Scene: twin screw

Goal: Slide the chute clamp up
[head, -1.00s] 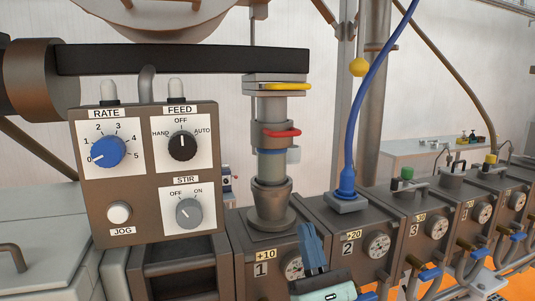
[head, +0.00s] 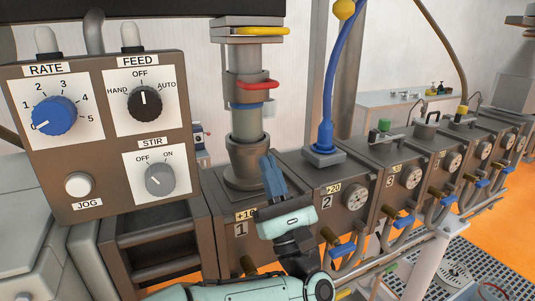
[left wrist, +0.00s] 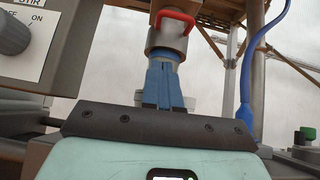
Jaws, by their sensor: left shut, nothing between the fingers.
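The chute (head: 246,115) is a grey upright pipe going down into a brown cone on box 1. A grey collar with a red handle (head: 258,85) goes around the pipe; I take it for the chute clamp. Its red handle also shows in the left wrist view (left wrist: 176,17). A slide with a yellow handle (head: 262,31) sits above it. My left gripper (head: 268,160) has its blue fingers shut and empty, pointing up in front of the cone, below the red handle. In the left wrist view its fingertips (left wrist: 163,64) appear just below the collar, apparently apart from it. My right gripper is not in view.
A control panel (head: 104,135) with knobs stands left of the chute. A blue hose (head: 328,90) rises from box 2 on the right. Numbered boxes with dials and valves run off to the right. There is open air in front of the pipe.

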